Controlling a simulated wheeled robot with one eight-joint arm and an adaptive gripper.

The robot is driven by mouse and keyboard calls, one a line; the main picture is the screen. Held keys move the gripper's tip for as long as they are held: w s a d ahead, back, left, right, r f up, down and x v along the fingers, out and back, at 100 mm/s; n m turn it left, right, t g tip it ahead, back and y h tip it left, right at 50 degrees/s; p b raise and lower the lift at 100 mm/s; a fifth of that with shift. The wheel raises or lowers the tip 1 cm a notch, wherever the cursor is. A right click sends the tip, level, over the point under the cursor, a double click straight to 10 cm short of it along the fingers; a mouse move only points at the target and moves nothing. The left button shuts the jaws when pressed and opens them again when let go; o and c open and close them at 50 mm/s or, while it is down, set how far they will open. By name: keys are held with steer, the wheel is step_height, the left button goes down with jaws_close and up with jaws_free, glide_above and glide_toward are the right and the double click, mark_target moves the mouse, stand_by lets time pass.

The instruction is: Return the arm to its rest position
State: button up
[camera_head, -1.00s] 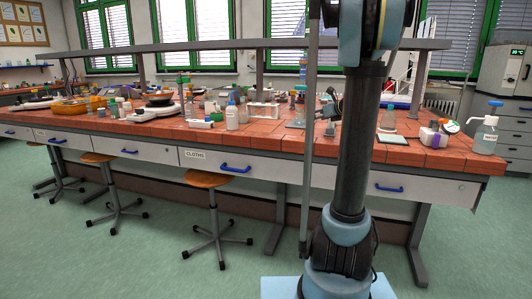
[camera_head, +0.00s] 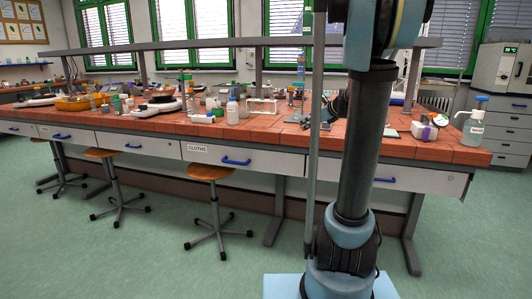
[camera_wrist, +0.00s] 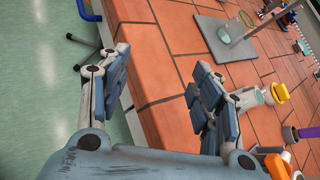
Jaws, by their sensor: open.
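My gripper (camera_wrist: 160,80) is open and empty in the wrist view. Its two fingers stand wide apart over the front edge of the red-tiled bench (camera_wrist: 165,75), with bare tiles and the edge showing between them. The left finger overlaps the green floor and the right finger overlaps the tiles. In the head view my arm rises in front of the bench (camera_head: 450,148). A teal and dark part behind the column there may be my wrist, but the gripper's fingers cannot be made out.
In the wrist view a stand on a grey plate (camera_wrist: 222,36) and a yellow-capped container (camera_wrist: 276,93) are right of the gripper. In the head view a pump bottle (camera_head: 473,128) stands near the bench's right end. A stool (camera_head: 210,172) stands in front; green floor (camera_head: 150,260) is open.

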steer(key=s+a+f+n+g, duration=0.2)
steer(key=s+a+f+n, duration=0.2)
steer(key=s+n, duration=0.45)
steer(key=s+d+f+n+g+h, duration=0.1)
steer(key=s+f+n, duration=0.4)
steer(key=s, duration=0.5)
steer(key=s+d+f+n+g+h, duration=0.1)
steer(key=s+f+n+g+h, duration=0.2)
steer(key=s+f+n, duration=0.3)
steer(key=s+d+f+n+g+h, duration=0.1)
steer(key=s+f+n, duration=0.5)
steer(key=s, duration=1)
steer(key=shift+d+f+n+g+h, duration=0.15)
steer(key=shift+f+n+g+h, duration=0.15)
steer(key=shift+g+h, duration=0.25)
steer(key=shift+w+f, duration=0.15)
steer(key=shift+w, duration=0.3)
